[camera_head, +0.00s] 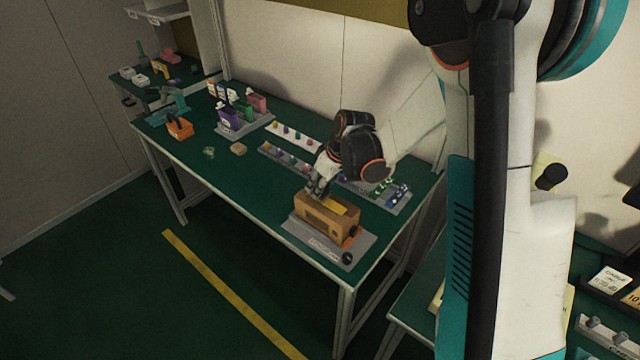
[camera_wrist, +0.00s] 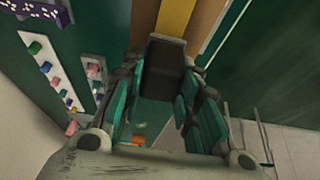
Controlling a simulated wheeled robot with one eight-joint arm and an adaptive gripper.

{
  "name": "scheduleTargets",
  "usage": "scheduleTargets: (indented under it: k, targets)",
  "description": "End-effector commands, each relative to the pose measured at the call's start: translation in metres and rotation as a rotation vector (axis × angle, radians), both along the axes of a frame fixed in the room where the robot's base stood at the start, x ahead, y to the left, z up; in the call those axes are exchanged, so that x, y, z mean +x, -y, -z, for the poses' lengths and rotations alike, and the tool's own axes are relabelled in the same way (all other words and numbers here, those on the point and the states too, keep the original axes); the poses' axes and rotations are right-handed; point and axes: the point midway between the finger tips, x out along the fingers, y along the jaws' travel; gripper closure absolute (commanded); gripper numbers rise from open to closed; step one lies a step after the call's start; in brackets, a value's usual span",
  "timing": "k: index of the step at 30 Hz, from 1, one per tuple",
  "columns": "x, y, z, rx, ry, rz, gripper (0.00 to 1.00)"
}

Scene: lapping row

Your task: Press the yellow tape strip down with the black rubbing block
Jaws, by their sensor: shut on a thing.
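A brown box (camera_head: 318,220) sits on a grey base plate (camera_head: 366,243) near the table's front right corner. The yellow tape strip (camera_head: 338,207) lies along the box's top; in the wrist view the strip (camera_wrist: 176,14) runs up to the far end of the block. My gripper (camera_wrist: 163,78) is shut on the black rubbing block (camera_wrist: 164,66), which sits between the teal fingers. In the head view my gripper (camera_head: 318,186) is over the left end of the box top. I cannot tell whether the block touches the strip.
Racks of small coloured pieces (camera_head: 286,158) stand behind and left of the box. An orange bin (camera_head: 180,129), a purple bin (camera_head: 229,117) and a tan block (camera_head: 238,148) are farther left on the green table (camera_head: 205,165). Bare table lies left of the box.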

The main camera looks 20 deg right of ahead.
Motion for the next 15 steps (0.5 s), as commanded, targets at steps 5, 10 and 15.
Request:
scheduleTargets:
  k: [5,10,15]
  targets:
    - [0.0000,0.0000,0.0019,0.000,0.000,0.000,0.89]
    - [0.0000,0.0000,0.0039,0.000,0.000,0.000,0.89]
    - [0.0001,-0.0001,0.0057,0.000,0.000,0.000,0.89]
